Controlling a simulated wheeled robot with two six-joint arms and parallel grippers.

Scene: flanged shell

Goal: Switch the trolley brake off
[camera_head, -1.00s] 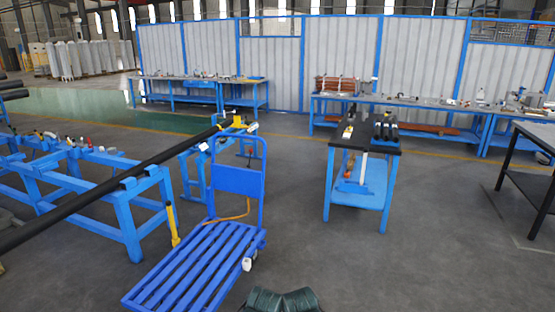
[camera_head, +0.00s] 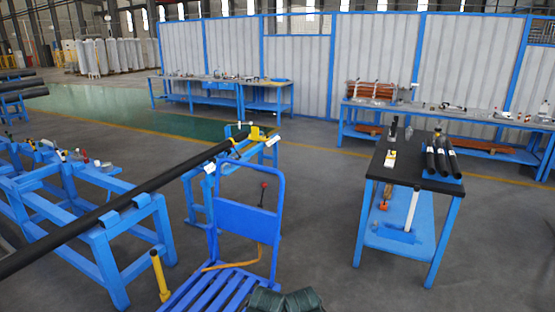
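The blue trolley (camera_head: 247,220) stands low in the middle of the view, with its upright handle frame and a slatted deck (camera_head: 215,291) cut off by the bottom edge. A thin lever with a red knob (camera_head: 264,186) shows upright behind the right part of the handle frame. I cannot tell whether it belongs to the trolley or which position it is in. An orange hose or strap (camera_head: 240,264) runs by the handle's foot. Neither of my grippers is in view.
A long black pipe (camera_head: 120,211) rests across blue stands (camera_head: 105,225) at the left, close to the trolley. A yellow post (camera_head: 160,275) stands left of the deck. A blue table (camera_head: 405,172) with black pipes is at the right. The floor between trolley and table is clear.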

